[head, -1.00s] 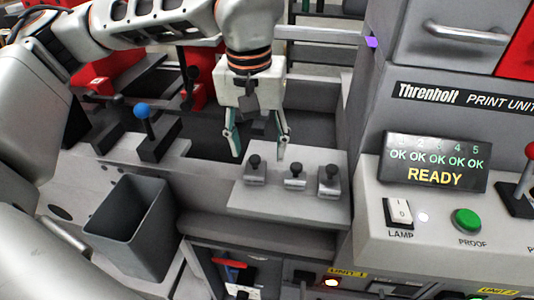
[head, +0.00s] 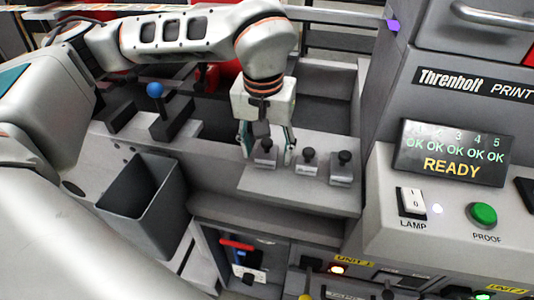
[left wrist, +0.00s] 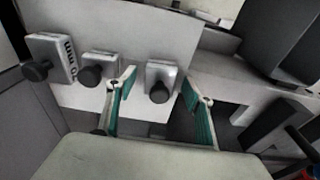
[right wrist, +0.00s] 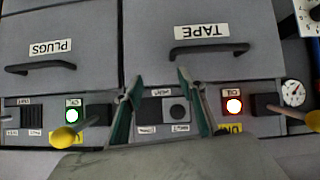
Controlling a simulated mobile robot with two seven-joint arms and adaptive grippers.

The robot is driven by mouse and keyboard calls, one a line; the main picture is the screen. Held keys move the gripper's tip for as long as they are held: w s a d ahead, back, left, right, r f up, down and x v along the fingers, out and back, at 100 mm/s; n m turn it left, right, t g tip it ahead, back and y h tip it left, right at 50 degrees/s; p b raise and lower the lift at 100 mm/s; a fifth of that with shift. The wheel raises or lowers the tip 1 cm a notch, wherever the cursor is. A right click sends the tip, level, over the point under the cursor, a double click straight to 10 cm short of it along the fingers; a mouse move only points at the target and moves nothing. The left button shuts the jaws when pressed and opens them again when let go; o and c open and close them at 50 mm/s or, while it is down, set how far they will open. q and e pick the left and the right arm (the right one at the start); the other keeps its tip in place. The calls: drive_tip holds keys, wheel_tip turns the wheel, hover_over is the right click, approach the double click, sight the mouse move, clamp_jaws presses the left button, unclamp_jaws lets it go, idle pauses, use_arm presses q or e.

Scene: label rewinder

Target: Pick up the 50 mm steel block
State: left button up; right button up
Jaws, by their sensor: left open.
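Three steel blocks with black knobs stand in a row on a light grey plate (head: 290,198): a left block (head: 265,157), a middle block (head: 307,168) and a right block (head: 342,174). I cannot read which is marked 50 mm. My left gripper (head: 267,156) is open and points down at the left block. In the left wrist view that block (left wrist: 162,76) shows between the open fingers, with no clear contact. The middle block (left wrist: 98,66) and the right block (left wrist: 50,56), with partly legible "mm" lettering, lie to its left there. My right gripper (right wrist: 159,78) is open and empty.
A grey open bin (head: 150,205) and a blue-knobbed lever (head: 156,100) stand left of the plate. The control panel with its READY display (head: 452,153) rises at the right. The right gripper faces drawers labelled PLUGS (right wrist: 60,80) and TAPE (right wrist: 200,70).

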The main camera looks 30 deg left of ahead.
use_arm(q)
drive_tip(key=shift+c, duration=0.3)
drive_tip(key=c, duration=1.4)
drive_tip(key=shift+r, duration=0.2)
